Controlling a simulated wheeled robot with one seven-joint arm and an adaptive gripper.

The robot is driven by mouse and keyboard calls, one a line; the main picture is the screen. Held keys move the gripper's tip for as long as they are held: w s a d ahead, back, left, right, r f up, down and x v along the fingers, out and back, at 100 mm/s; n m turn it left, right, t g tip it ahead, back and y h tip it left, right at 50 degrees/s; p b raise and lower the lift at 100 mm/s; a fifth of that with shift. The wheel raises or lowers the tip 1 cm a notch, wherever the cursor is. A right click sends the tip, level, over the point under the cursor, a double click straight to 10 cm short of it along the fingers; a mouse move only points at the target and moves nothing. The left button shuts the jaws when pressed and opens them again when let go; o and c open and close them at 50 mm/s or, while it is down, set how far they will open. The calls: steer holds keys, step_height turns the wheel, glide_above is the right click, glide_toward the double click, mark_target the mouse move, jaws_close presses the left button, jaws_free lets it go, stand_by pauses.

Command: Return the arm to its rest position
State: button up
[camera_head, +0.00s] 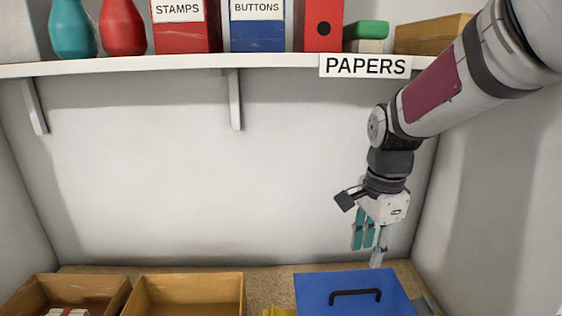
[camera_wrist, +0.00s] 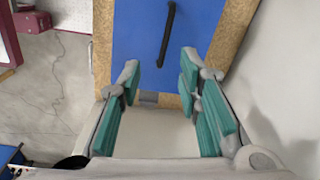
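My gripper (camera_head: 372,245) hangs from my arm at the right in the head view, pointing down above the back right of the work surface. In the wrist view my gripper (camera_wrist: 160,90) shows its two teal-padded fingers spread apart with nothing between them. A blue lid or box with a black handle (camera_head: 350,290) lies below and in front of it. The same blue thing (camera_wrist: 192,28) shows past the fingertips in the wrist view, apart from them.
A white shelf (camera_head: 200,64) runs overhead, with a PAPERS label (camera_head: 365,66), binders and vases. Two open wooden boxes (camera_head: 72,290) (camera_head: 188,290) stand at the lower left. A side wall (camera_head: 490,200) is close on the right. The space left of my gripper under the shelf is clear.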

steer(key=s+r+n+t, duration=0.2)
steer(key=s+r+n, duration=0.1)
steer(key=s+n, duration=0.5)
steer(key=s+r+n+t+b, duration=0.1)
steer(key=s+r+n+t, duration=0.2)
steer(key=s+n, duration=0.4)
steer(key=shift+s+r+n, duration=0.4)
steer(key=shift+s+r, duration=0.2)
steer(key=shift+r, duration=0.15)
